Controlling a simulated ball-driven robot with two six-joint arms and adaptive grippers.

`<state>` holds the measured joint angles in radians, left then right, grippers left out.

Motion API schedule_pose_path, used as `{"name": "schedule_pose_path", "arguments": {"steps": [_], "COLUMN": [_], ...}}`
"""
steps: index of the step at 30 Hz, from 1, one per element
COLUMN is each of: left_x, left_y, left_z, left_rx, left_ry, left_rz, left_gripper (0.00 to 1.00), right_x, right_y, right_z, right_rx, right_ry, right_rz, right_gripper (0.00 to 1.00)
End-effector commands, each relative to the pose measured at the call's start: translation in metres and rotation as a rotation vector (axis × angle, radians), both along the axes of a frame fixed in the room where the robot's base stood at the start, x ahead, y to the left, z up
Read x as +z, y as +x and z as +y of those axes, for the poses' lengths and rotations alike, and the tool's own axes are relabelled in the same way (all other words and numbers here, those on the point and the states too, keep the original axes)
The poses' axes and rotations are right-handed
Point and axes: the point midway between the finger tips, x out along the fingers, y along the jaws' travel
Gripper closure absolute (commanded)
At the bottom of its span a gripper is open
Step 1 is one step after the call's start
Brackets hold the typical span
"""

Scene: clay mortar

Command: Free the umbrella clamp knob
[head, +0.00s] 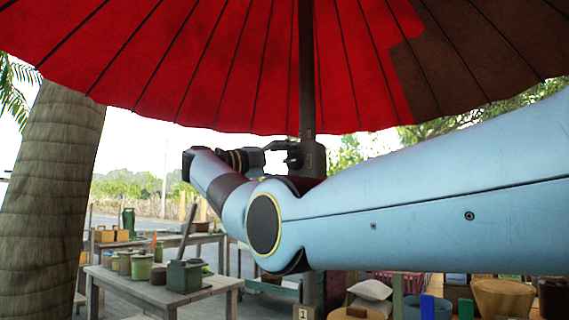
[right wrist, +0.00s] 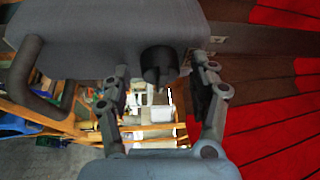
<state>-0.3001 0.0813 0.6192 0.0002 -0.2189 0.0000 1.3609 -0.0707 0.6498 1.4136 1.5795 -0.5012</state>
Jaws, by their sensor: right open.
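The red umbrella's dark pole (head: 306,70) runs down to a grey clamp housing (head: 313,158). The dark clamp knob (head: 293,160) sticks out from its left side. My right gripper (head: 276,150) reaches the knob from the left, pointing right. In the right wrist view my right gripper (right wrist: 161,82) is open. The dark, notched knob (right wrist: 158,64) sits between its fingertips, with a gap on each side. The grey housing (right wrist: 110,35) fills the top behind it, with a curved grey handle (right wrist: 24,75) at left. My left gripper is not in view.
The red canopy (head: 200,60) spreads overhead. A palm trunk (head: 50,190) stands at left. Wooden tables (head: 215,284) hold pots and a grey-green box (head: 184,276). My right arm hides much of the lower right, where stall goods show.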

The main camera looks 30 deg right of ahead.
Motion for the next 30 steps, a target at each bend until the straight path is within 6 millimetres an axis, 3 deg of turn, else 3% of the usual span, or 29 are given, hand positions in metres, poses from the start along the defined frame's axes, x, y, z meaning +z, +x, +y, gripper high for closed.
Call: {"name": "schedule_pose_path", "arguments": {"steps": [5, 16, 30], "left_x": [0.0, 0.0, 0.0], "left_y": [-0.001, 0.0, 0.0], "left_z": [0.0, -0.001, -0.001], "left_rx": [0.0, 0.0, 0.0], "left_ry": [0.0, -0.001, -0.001], "left_rz": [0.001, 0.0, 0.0], "left_gripper": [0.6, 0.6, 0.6], "right_x": [-0.002, -0.011, -0.015], "right_y": [0.001, 0.001, 0.0], "right_z": [0.016, 0.101, 0.119], "right_rx": [0.004, 0.003, 0.0], "right_ry": [0.001, -0.002, 0.0], "right_rz": [0.001, 0.002, -0.001], "right_gripper": [0.39, 0.39, 0.39]}}
